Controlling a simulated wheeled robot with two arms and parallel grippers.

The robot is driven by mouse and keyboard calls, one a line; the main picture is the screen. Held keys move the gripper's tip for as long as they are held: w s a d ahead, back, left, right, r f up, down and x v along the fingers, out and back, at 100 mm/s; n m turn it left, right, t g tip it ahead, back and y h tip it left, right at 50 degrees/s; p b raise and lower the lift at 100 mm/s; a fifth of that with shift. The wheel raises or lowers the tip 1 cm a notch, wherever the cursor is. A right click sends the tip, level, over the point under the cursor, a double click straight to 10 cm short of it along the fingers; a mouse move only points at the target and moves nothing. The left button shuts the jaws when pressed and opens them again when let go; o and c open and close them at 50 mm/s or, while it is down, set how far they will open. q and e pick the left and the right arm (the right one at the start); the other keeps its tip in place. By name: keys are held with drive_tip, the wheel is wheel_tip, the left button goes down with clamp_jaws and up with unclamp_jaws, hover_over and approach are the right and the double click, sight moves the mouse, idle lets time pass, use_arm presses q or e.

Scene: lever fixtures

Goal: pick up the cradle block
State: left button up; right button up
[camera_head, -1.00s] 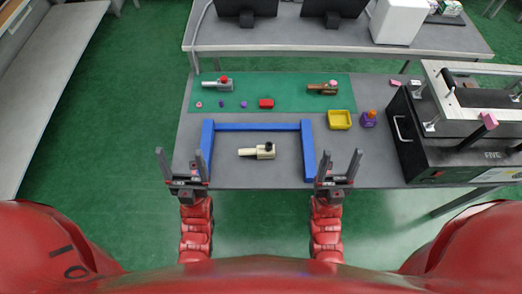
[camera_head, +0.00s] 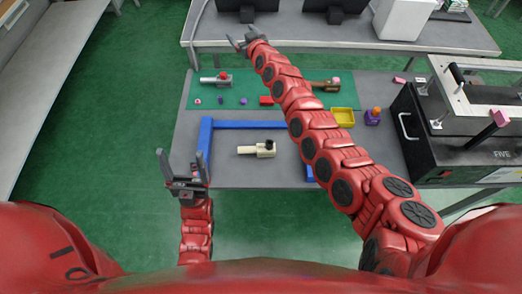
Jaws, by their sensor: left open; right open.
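A small red block (camera_head: 265,100) lies on the green mat (camera_head: 245,108), partly behind my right arm; it may be the cradle block, but it is too small to be sure. A grey lever fixture with a red knob (camera_head: 216,79) lies to its upper left. A brown lever fixture (camera_head: 325,85) lies to its right, partly hidden by my arm. My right gripper (camera_head: 243,38) is open and empty beyond the mat's far edge. My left gripper (camera_head: 183,158) is open and empty by the table's left front.
The blue frame (camera_head: 204,138) stands on the grey table, its right side partly hidden by my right arm. A yellow tray (camera_head: 343,117) and a purple and orange piece (camera_head: 373,116) stand at right. A black machine (camera_head: 440,140) fills the right end. Small purple pieces (camera_head: 221,101) lie on the mat.

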drive_tip(key=s+a+f+n+g, duration=0.2)
drive_tip(key=s+a+n+g, duration=0.1)
drive_tip(key=a, duration=0.2)
drive_tip(key=n+g+h+b, duration=0.2)
drive_tip(key=n+g+h, duration=0.5)
drive_tip(key=n+g, duration=0.3)
hover_over(261, 147)
drive_tip(key=shift+m+g, duration=0.5)
drive_tip(key=shift+g, duration=0.1)
drive_tip(key=f, duration=2.3)
drive_tip(key=shift+s+d+f, duration=0.1)
drive_tip(key=shift+d+f, duration=0.1)
drive_tip(key=shift+d, duration=0.15)
drive_tip(key=shift+a+f+p, duration=0.15)
drive_tip(key=shift+a+f, duration=0.1)
drive_tip(key=shift+f, duration=0.85)
drive_tip(key=shift+a+f+p, duration=0.15)
drive_tip(key=shift+a+f, duration=0.1)
drive_tip(key=shift+f, duration=0.85)
drive_tip(key=shift+d+f, duration=0.15)
drive_tip(key=shift+f, duration=0.55)
clamp_jaws()
